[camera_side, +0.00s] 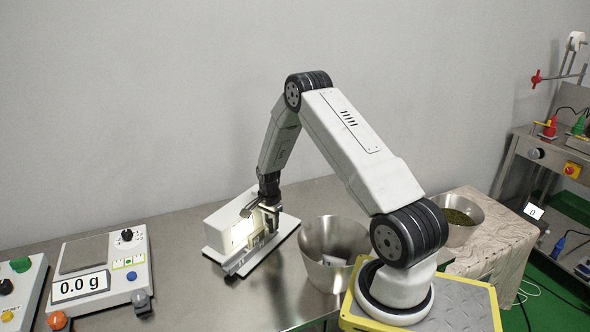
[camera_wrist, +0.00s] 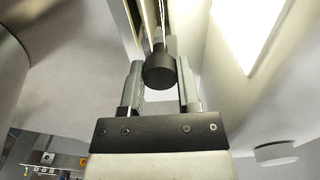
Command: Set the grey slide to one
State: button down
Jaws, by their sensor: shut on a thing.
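My gripper (camera_side: 268,203) reaches down to the white machine (camera_side: 220,222) with a lit panel on the table. In the wrist view its two fingers (camera_wrist: 160,64) stand either side of a dark round knob (camera_wrist: 160,72), shut on it. The knob sits at the end of thin bright rods in a slot on the machine; I take it to be the grey slide's knob. In the side view the gripper hides the knob. No number or scale marking for the slide is readable.
A steel bucket (camera_side: 314,262) stands close to the right of the machine. A scale (camera_side: 84,295) reading 0.0 g is at the left. A bowl of green leaves (camera_side: 461,212) stands further right. Bare table lies between scale and machine.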

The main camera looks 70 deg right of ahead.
jog(key=d, duration=0.2)
jog(key=s+d, duration=0.1)
jog(key=d, duration=0.2)
jog(key=s+d, duration=0.1)
jog(key=d, duration=0.2)
jog(key=shift+d, duration=0.25)
jog(key=shift+c, duration=2.2)
grip_release()
jog(key=shift+d, duration=0.1)
jog(key=shift+o, duration=0.6)
jog(key=shift+r, duration=0.1)
notch_tip(320, 180, up, 8)
